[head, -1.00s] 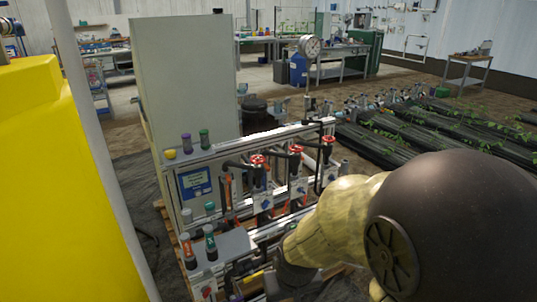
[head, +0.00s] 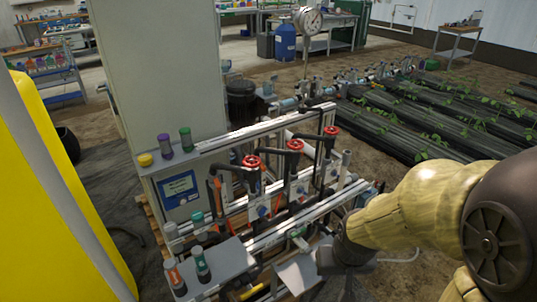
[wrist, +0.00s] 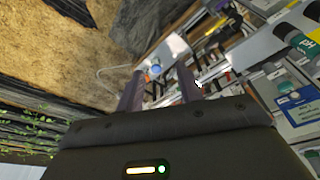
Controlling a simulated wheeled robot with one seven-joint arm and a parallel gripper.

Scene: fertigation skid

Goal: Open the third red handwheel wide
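Three red handwheels stand in a row on the skid in the head view: a left one (head: 251,161), a middle one (head: 295,145) and a right one (head: 331,131), the third from the left. Each sits on top of a dark valve with pipes. My gripper is in front of the skid, low and to the right, apart from the handwheels; its fingers are not clear in the head view. In the wrist view my gripper (wrist: 160,73) shows two dark fingers spread apart with nothing held between them. I cannot make out the handwheels in the wrist view.
A tall grey cabinet (head: 150,70) stands behind the skid at left. Bottles (head: 202,262) stand on the skid's front shelf. A yellow tank (head: 60,200) is at far left. Planted black beds (head: 440,110) lie at right.

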